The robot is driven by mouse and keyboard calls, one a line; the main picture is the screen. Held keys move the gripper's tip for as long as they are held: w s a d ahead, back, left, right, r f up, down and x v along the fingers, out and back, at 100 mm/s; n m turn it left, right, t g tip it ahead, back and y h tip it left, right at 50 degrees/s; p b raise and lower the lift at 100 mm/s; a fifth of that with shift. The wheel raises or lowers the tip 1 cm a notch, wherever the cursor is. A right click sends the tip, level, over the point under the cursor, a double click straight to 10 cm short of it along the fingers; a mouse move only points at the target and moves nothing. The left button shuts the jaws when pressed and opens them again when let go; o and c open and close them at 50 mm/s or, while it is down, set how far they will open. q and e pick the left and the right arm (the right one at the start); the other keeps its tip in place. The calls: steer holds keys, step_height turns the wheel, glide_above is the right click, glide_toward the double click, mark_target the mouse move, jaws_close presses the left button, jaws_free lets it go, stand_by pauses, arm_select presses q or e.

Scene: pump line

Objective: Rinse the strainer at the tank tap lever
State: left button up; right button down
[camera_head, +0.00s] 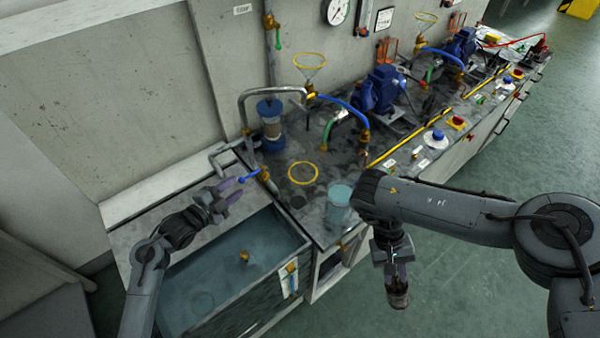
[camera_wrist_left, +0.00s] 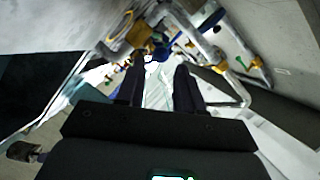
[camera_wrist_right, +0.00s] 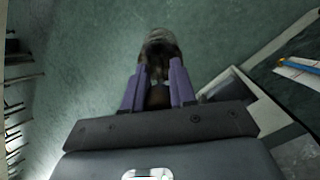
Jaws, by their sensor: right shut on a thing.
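The strainer (camera_head: 398,296), a dull brown cylinder, hangs from my right gripper (camera_head: 394,275), in front of the bench and right of the tank. The right wrist view shows the strainer (camera_wrist_right: 160,45) between the purple fingers, which are shut on it. The tank (camera_head: 262,305) holds bluish water. The tap's blue lever (camera_head: 248,178) is by the pipe at the tank's back right corner. My left gripper (camera_head: 236,188) is open and empty just left of the lever, over the tank's back edge. Whether it touches the lever cannot be told. Its fingers are apart in the left wrist view (camera_wrist_left: 157,82).
A clear beaker (camera_head: 340,205) stands at the bench's near edge, close to my right arm. A yellow ring (camera_head: 303,173) and a blue-capped filter (camera_head: 271,125) are on the bench behind. A metal pipe (camera_head: 272,92) arches above it. The floor right of the tank is clear.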

mark_target(242, 181)
arm_select(q)
steer(key=shift+b+x, duration=0.65)
steer(key=shift+x, duration=2.85)
steer(key=shift+c, duration=0.3)
jaws_close()
